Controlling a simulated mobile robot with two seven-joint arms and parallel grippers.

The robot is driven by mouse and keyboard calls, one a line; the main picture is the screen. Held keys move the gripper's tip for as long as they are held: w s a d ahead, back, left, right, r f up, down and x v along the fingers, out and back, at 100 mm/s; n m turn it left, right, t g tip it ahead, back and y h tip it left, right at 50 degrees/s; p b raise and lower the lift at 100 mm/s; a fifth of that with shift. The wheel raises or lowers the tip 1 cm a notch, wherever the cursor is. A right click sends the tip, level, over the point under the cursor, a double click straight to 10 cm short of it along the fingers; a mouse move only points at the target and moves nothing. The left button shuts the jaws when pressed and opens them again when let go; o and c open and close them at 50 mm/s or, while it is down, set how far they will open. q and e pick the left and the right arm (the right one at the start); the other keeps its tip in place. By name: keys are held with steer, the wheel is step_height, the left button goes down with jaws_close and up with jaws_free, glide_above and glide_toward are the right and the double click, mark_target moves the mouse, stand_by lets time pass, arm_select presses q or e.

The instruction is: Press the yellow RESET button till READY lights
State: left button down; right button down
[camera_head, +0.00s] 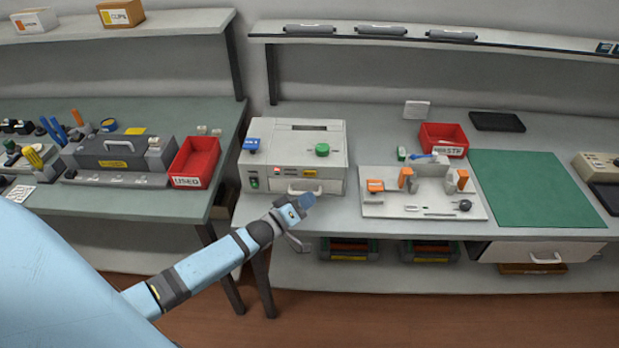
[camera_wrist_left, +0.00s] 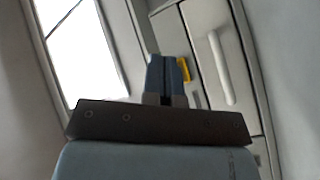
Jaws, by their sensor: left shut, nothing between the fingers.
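The light grey machine (camera_head: 325,145) stands on the right-hand bench. A small yellow part (camera_head: 310,173) sits on its front face, above the white drawer handle; it is too small to read as RESET. My left gripper (camera_head: 307,200) is shut and empty, just in front of the machine's lower front, below and near the yellow part. In the left wrist view the closed blue fingertips (camera_wrist_left: 168,72) show beside a yellow part (camera_wrist_left: 184,70), partly hidden by them; I cannot tell whether they touch. No lit READY lamp can be made out. My right gripper is out of view.
The drawer handle (camera_head: 305,190) is close to my gripper, and a pale handle (camera_wrist_left: 221,68) shows in the left wrist view. A fixture board (camera_head: 400,207) lies to the right, with a red bin (camera_head: 430,131) and green mat (camera_head: 535,185) beyond. A gap separates the benches.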

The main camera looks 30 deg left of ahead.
mark_target(323, 174)
arm_select(q)
steer(key=w+a, duration=0.1)
steer(key=w+b, duration=0.1)
steer(key=w, duration=0.1)
steer(key=shift+w+a+f, duration=0.1)
steer(key=shift+a, duration=0.3)
steer(key=shift+w+a+b, duration=0.35)
steer(key=shift+w+a, duration=0.05)
steer(key=shift+w, duration=0.2)
steer(key=shift+w+a, duration=0.1)
stand_by(1.2)
steer(key=shift+w+a, duration=0.15)
steer(key=shift+w, duration=0.15)
